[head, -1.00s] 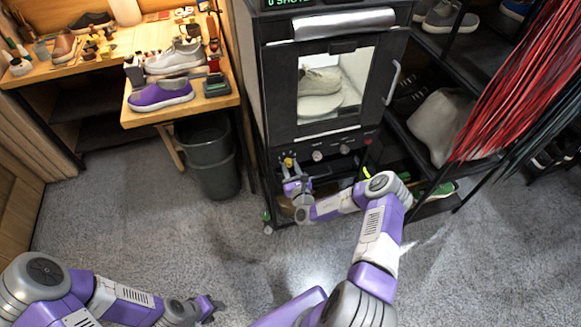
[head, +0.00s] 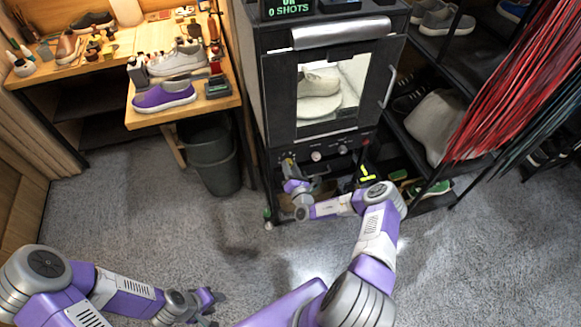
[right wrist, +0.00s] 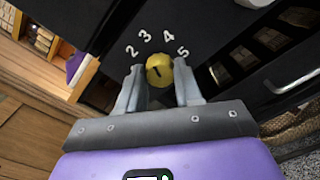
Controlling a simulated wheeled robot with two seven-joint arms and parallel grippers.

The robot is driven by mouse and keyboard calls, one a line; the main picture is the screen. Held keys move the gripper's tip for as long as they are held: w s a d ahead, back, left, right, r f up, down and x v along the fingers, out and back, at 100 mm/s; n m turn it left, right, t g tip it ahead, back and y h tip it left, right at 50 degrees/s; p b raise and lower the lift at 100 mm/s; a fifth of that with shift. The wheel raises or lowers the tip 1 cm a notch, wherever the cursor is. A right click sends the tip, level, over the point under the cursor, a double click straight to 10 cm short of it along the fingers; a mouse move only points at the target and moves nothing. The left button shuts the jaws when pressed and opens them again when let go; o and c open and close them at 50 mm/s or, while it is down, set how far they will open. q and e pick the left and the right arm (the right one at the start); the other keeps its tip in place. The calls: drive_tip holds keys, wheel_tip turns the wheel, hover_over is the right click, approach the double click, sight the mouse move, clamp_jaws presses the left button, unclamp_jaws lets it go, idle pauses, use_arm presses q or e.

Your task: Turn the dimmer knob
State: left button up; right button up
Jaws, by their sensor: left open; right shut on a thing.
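The dimmer knob (right wrist: 158,71) is a round yellow knob on the dark front panel of the cabinet, with white numerals 2 to 5 around it in the right wrist view. My right gripper (right wrist: 160,84) has one finger on each side of the knob and is shut on it. A short dark mark shows on the knob face; which numeral it points at is hard to tell. In the head view my right gripper (head: 289,168) is at the panel's lower left and mostly hides the knob. My left gripper (head: 210,299) is open and empty, low over the floor.
The black cabinet (head: 278,85) has a lit window with a pale sneaker (head: 318,83) inside. Other knobs (head: 316,156) sit right of my right gripper. A workbench (head: 140,117) and grey bin (head: 212,160) stand left, a shoe rack (head: 447,42) right. The floor between is clear.

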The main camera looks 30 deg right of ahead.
drive_tip(key=shift+f, duration=0.1)
idle(0.4)
drive_tip(key=o, duration=1)
drive_tip(key=shift+o, duration=0.2)
drive_tip(key=p+v, duration=0.2)
drive_tip(key=v, duration=0.5)
drive_tip(key=shift+s, duration=0.35)
